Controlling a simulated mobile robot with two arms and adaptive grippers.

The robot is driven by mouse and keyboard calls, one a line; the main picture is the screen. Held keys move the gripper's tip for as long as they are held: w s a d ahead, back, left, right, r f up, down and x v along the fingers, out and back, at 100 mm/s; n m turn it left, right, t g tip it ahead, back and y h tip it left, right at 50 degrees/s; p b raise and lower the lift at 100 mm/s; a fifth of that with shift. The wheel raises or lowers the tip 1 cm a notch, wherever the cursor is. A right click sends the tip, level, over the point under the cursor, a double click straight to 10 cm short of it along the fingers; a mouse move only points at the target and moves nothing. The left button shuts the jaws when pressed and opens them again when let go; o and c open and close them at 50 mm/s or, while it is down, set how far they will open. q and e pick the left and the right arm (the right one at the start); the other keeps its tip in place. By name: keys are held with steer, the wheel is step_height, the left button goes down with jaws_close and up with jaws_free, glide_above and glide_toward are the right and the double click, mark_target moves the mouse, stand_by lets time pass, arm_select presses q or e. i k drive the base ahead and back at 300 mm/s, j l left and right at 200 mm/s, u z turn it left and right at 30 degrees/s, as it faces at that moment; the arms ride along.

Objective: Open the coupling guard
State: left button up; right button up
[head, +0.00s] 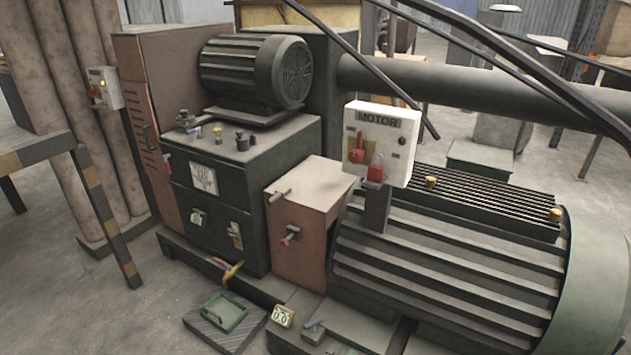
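A brown box-shaped cover (306,195), which looks like the coupling guard, sits between the dark gearbox cabinet (245,170) and the large ribbed green motor (450,260). Its top and sides look closed. A small handle (280,195) sticks out at its upper left edge, and a red-tipped latch or handle (290,235) is on its front face. Neither of my grippers is in view.
A green tray (222,314) lies on a dark mat on the floor at front. A yellow-handled part (233,272) sticks out at the cabinet's foot. A striped barrier (105,215) stands at left. Dark bars cross the upper right. Floor is open at lower left.

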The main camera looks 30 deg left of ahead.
mark_target(317, 183)
steer(key=j+z, duration=0.1)
steer(key=z, duration=0.5)
steer(key=j+z, duration=0.25)
steer(key=j, duration=0.15)
steer(key=k+j+z, duration=0.2)
steer(key=j, duration=0.15)
steer(key=k+j+z, duration=0.1)
steer(key=j+z, duration=0.15)
steer(key=j, duration=0.15)
steer(key=k+j+z, duration=0.45)
steer(key=j, duration=0.2)
steer(key=i, duration=0.1)
